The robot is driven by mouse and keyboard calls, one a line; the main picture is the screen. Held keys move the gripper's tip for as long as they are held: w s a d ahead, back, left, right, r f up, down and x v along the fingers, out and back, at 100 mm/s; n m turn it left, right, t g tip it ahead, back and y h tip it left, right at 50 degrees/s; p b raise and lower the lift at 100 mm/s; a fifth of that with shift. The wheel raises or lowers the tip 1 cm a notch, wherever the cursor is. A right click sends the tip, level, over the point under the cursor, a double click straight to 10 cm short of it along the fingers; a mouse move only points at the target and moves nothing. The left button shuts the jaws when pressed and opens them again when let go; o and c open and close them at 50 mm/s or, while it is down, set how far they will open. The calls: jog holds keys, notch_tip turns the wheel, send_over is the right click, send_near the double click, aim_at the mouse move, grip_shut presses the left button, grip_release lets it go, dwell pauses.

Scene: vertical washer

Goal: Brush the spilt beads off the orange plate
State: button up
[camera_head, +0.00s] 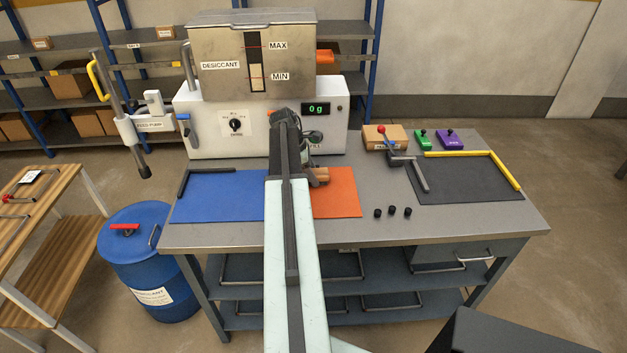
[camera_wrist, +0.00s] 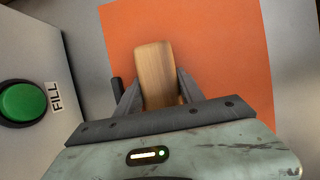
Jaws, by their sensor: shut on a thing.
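The orange plate (camera_head: 338,193) lies on the grey bench in front of the white machine, partly hidden by my arm in the head view. It fills much of the wrist view (camera_wrist: 225,50). My gripper (camera_wrist: 158,95) is over the plate and shut on a wooden block-like handle (camera_wrist: 155,70), likely the brush. The wooden piece also shows beside my arm in the head view (camera_head: 321,175). Its bristles are not visible. I make out no beads on the visible part of the plate.
The white machine (camera_head: 225,135) reads 0 g; its green FILL button (camera_wrist: 22,103) is left of my gripper in the wrist view. A blue mat (camera_head: 220,195) lies left, a dark mat (camera_head: 465,180) right. Several small black pieces (camera_head: 391,211) stand near the front edge.

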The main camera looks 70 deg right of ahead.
aim_at(313, 207)
jog(key=shift+w+a+f, duration=0.1)
jog(key=shift+w+a, duration=0.3)
jog(key=shift+w, duration=0.45)
jog(key=shift+s+a, duration=0.6)
jog(key=shift+a, duration=0.6)
jog(key=shift+s+a, duration=0.65)
jog(key=shift+a, duration=0.5)
jog(key=shift+s+a, duration=0.6)
jog(key=shift+a, duration=0.6)
jog(key=shift+s+a+f+b, duration=0.1)
jog(key=shift+s+a, duration=0.2)
jog(key=shift+a, duration=0.35)
jog(key=shift+s+a+r+b, duration=0.1)
jog(key=shift+s+a, duration=0.25)
jog(key=shift+a, duration=0.25)
jog(key=shift+s+a+f+b, duration=0.1)
jog(key=shift+s+a, duration=0.2)
jog(key=shift+a, duration=0.35)
jog(key=r+p, duration=0.6)
jog(key=shift+d, duration=0.2)
notch_tip(313, 207, up, 3)
jog(key=p, duration=0.3)
